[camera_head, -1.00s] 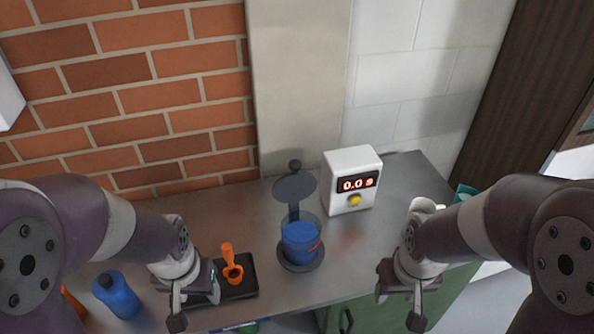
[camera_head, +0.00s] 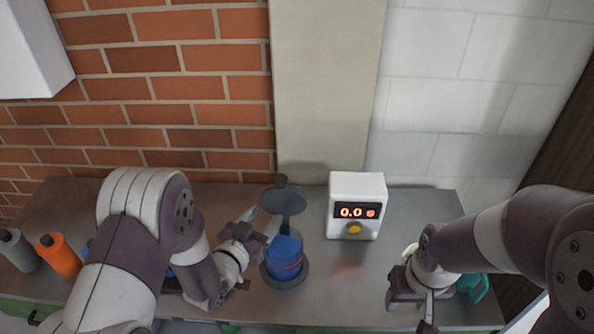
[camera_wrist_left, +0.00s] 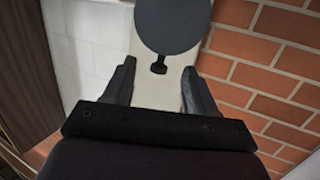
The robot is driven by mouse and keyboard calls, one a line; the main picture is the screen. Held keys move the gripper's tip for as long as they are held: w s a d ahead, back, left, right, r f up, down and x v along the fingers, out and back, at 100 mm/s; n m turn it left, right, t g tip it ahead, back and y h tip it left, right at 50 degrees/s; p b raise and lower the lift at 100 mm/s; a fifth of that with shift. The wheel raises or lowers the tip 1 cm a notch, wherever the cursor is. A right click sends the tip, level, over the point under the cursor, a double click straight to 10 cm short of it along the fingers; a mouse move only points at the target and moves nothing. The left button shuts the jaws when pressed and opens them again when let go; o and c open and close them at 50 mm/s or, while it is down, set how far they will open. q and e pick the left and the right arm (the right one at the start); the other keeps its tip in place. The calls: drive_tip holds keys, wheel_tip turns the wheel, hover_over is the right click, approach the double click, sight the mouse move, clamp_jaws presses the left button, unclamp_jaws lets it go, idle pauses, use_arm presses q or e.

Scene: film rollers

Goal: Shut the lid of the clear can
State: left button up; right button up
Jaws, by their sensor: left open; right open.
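The clear can (camera_head: 285,258) stands on the grey counter with blue contents inside, on a dark round base. Its dark round lid (camera_head: 283,201) stands raised on the hinge at the back of the can, with a small knob (camera_head: 281,180) on it. My left gripper (camera_head: 262,222) is open and empty, just left of the can's top and below the lid. In the left wrist view the lid (camera_wrist_left: 172,22) and its knob (camera_wrist_left: 159,67) show ahead, between the open fingers (camera_wrist_left: 158,85). My right gripper (camera_head: 408,312) is open at the counter's front right, away from the can.
A white timer box (camera_head: 357,190) reading 0.0 s stands right of the can. Orange (camera_head: 59,256) and grey (camera_head: 18,250) bottles stand at the far left. A teal object (camera_head: 473,286) is partly behind my right arm. A brick wall (camera_head: 150,120) rises behind the counter.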

sight(284, 175)
use_arm(q)
drive_tip(key=shift+t+h, duration=0.5)
drive_tip(key=shift+t, duration=0.3)
drive_tip(key=w+d+r+p, duration=0.1)
drive_tip(key=w, duration=0.2)
drive_tip(key=w+d+r+p, duration=0.1)
drive_tip(key=w, duration=0.3)
drive_tip(key=w+d+r+p, duration=0.1)
drive_tip(key=w+d, duration=0.1)
drive_tip(key=w, duration=0.2)
drive_tip(key=shift+w+r, duration=0.1)
drive_tip(key=shift+r, duration=0.1)
drive_tip(key=shift+w, duration=0.35)
drive_tip(key=shift+f, duration=0.1)
use_arm(e)
drive_tip(key=r, duration=0.2)
drive_tip(key=a+r, duration=0.1)
drive_tip(key=shift+s+r, duration=0.1)
drive_tip(key=shift+r, duration=0.3)
use_arm(q)
drive_tip(key=shift+d, duration=0.15)
use_arm(e)
drive_tip(key=shift+d, duration=0.1)
